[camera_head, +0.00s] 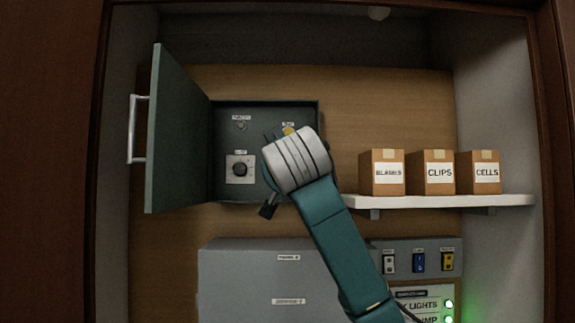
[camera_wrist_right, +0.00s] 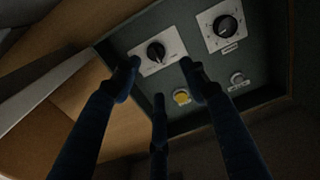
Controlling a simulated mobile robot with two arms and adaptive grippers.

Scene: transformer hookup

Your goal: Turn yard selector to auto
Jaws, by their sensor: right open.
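An open green control box (camera_head: 228,196) is on the back wall of the cabinet. Its panel carries a black knob on a white plate (camera_head: 239,168), which also shows in the wrist view (camera_wrist_right: 225,27). A second black knob on a white plate (camera_wrist_right: 156,52) is in the wrist view, hidden behind my wrist in the head view. The labels are too small to read, so I cannot tell which is the yard selector. My right gripper (camera_wrist_right: 160,84) is open, its dark fingers spread in front of the second knob. Contact is not clear. My left gripper is out of view.
The box door (camera_head: 178,140) stands open at the left. A yellow button (camera_wrist_right: 181,97) and a grey button (camera_wrist_right: 237,78) are on the panel. Boxes including CLIPS (camera_head: 431,187) stand on a white shelf (camera_head: 430,201) at right. A grey cabinet (camera_head: 260,272) is below.

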